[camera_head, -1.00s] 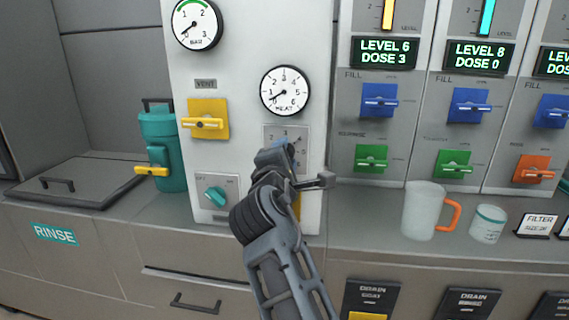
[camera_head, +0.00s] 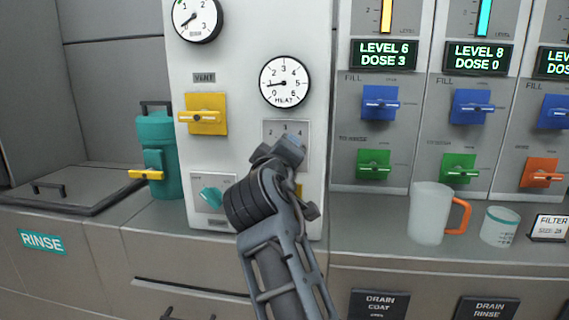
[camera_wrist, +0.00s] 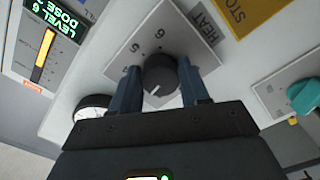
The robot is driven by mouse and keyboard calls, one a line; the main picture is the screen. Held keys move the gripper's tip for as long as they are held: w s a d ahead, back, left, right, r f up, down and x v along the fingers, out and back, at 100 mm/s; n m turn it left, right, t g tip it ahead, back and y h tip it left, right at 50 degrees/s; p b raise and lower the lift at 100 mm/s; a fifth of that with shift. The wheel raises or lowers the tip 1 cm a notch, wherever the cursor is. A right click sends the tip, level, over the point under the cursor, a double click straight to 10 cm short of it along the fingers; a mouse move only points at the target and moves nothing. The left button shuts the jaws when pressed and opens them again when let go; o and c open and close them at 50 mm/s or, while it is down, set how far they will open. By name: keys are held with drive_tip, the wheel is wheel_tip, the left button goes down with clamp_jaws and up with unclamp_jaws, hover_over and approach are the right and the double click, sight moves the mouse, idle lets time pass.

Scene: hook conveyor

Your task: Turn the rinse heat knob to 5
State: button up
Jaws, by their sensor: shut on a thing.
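The heat knob (camera_wrist: 160,74) is dark and round with a pale pointer mark, on a grey plate (camera_wrist: 128,52) where 5 and 6 can be read. In the wrist view my gripper (camera_wrist: 158,84) has one finger on each side of the knob and is shut on it. In the head view my gripper (camera_head: 289,148) covers the knob, and 2, 3 and 4 show on the plate (camera_head: 271,129) above it. The heat gauge (camera_head: 285,82) above has its needle near 1. A teal RINSE label (camera_head: 41,242) is on the counter front at left.
A yellow vent handle (camera_head: 205,115) and a teal knob (camera_head: 210,196) sit left of my gripper. A yellow STOP plate (camera_wrist: 248,14) is close to the heat plate. A mug (camera_head: 431,213) and a cup (camera_head: 499,226) stand on the counter at right.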

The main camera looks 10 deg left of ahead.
drive_tip(key=m+b, duration=0.4)
drive_tip(key=m, duration=0.2)
drive_tip(key=m+b, duration=0.4)
drive_tip(key=m, duration=0.3)
drive_tip(key=m+b, duration=0.4)
drive_tip(key=m, duration=0.2)
drive_tip(key=shift+a+f+m+b, duration=0.3)
idle(0.4)
drive_tip(key=o, duration=1.1)
drive_tip(key=shift+r, duration=0.2)
drive_tip(key=shift+c, duration=0.2)
drive_tip(key=shift+s, duration=0.1)
drive_tip(key=s+p, duration=0.1)
drive_tip(key=s, duration=0.6)
drive_tip(key=shift+s+a, duration=0.15)
drive_tip(key=shift+s, duration=0.15)
